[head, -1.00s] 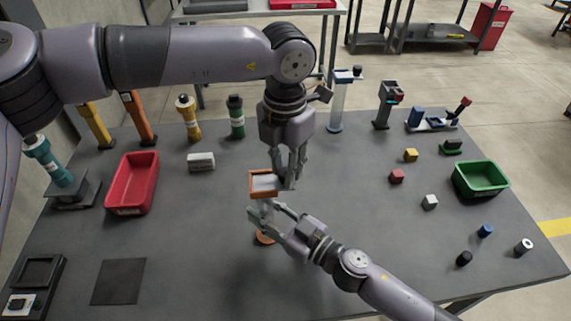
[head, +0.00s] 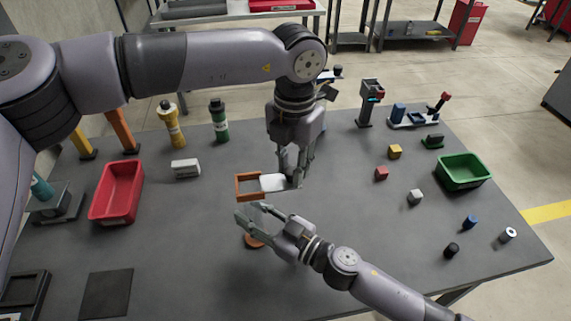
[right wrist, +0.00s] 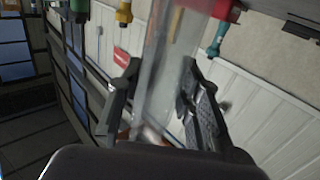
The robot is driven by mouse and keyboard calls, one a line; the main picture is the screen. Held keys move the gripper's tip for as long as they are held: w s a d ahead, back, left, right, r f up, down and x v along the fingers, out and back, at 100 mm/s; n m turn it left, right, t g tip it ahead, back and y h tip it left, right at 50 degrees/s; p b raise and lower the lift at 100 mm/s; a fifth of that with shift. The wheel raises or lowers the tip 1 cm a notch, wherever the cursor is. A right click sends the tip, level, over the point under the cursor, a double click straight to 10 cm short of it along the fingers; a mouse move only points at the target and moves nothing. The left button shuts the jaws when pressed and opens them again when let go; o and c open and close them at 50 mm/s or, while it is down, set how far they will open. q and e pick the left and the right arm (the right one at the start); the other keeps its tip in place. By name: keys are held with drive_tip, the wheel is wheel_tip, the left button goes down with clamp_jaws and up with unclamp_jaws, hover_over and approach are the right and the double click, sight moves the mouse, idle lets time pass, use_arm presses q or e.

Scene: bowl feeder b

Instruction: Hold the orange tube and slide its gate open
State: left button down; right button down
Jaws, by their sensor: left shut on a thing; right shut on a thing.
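The orange tube stands in the middle of the table, with a square orange frame (head: 248,188) at its top and an orange base (head: 255,241) below. Its clear body (right wrist: 165,80) lies between the fingers of my right gripper (head: 252,215), which is shut on it below the frame. The white gate (head: 273,182) sticks out of the frame's right side, leaving much of the frame's opening clear. My left gripper (head: 294,178), pointing down, is shut on the gate's right end. The fingers hide that end.
A red bin (head: 117,192) stands left and a green bin (head: 463,171) right. Small cubes, including a red one (head: 381,173), lie to the right. The table between the tube and these cubes is clear.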

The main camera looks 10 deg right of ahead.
use_arm(q)
drive_tip(key=shift+d, duration=0.1)
use_arm(e)
drive_tip(key=shift+s+a, duration=0.1)
drive_tip(key=shift+a, duration=0.05)
use_arm(q)
drive_tip(key=c, duration=1.8)
unclamp_jaws()
drive_tip(key=o, duration=0.5)
drive_tip(key=shift+c, duration=0.2)
drive_tip(key=shift+r, duration=0.1)
wheel_tip(320, 180, up, 12)
use_arm(e)
drive_tip(key=c, duration=1.1)
unclamp_jaws()
drive_tip(key=shift+o, duration=0.2)
